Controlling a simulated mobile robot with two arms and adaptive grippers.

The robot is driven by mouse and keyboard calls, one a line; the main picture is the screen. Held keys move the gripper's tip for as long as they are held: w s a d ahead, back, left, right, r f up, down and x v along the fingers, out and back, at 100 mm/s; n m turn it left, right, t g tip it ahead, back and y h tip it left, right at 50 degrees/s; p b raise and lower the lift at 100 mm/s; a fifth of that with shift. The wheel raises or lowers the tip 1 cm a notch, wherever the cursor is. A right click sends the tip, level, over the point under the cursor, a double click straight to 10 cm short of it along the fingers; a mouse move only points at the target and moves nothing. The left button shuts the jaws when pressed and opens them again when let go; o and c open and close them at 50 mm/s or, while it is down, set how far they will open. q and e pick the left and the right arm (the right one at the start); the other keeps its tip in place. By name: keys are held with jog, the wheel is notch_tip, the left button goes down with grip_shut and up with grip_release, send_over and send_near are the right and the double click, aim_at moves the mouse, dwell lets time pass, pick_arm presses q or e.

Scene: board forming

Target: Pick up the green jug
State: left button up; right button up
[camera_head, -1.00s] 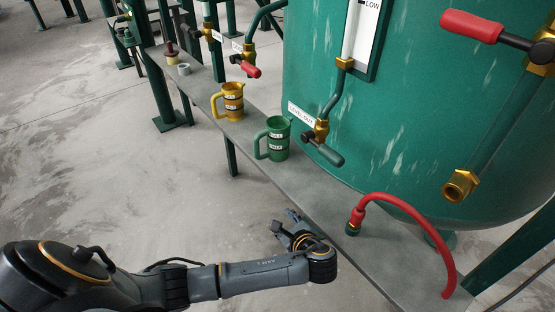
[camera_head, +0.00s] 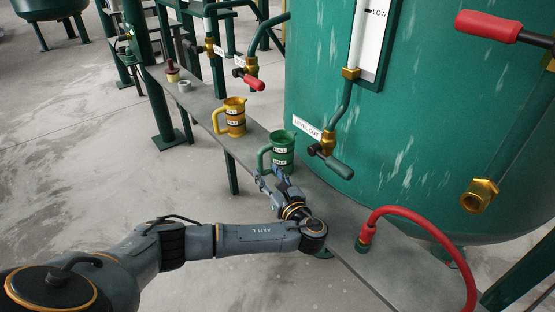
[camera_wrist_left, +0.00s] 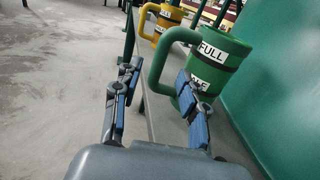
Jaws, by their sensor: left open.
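The green jug (camera_head: 283,148) stands upright on the narrow grey shelf beside the large green tank, its handle toward the left. It also shows in the left wrist view (camera_wrist_left: 222,62), with a white "FULL" label and a dark band. My left gripper (camera_head: 268,180) is open just in front of the jug, at its near side. In the left wrist view the blue-padded fingers (camera_wrist_left: 158,88) are spread, with the jug's handle beyond and between them. The right finger overlaps the lower part of the jug; I cannot tell if it touches. My right gripper is out of view.
A yellow jug (camera_head: 235,117) stands behind on the same shelf (camera_head: 330,204). A valve with a green handle (camera_head: 331,163) juts from the tank (camera_head: 420,130) close to the green jug. A red hose (camera_head: 420,217) arches over the shelf at right. Open floor lies left.

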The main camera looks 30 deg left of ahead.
aim_at(262, 167)
pick_arm(q)
jog(key=x, duration=0.1)
jog(key=b+x, duration=0.1)
jog(key=x, duration=0.2)
jog(key=shift+w+a+f, duration=0.1)
jog(key=shift+a+f, duration=0.2)
jog(key=shift+f, duration=0.1)
jog(key=shift+w+a, duration=0.3)
jog(key=shift+a, duration=0.1)
jog(key=shift+r, duration=0.1)
grip_shut()
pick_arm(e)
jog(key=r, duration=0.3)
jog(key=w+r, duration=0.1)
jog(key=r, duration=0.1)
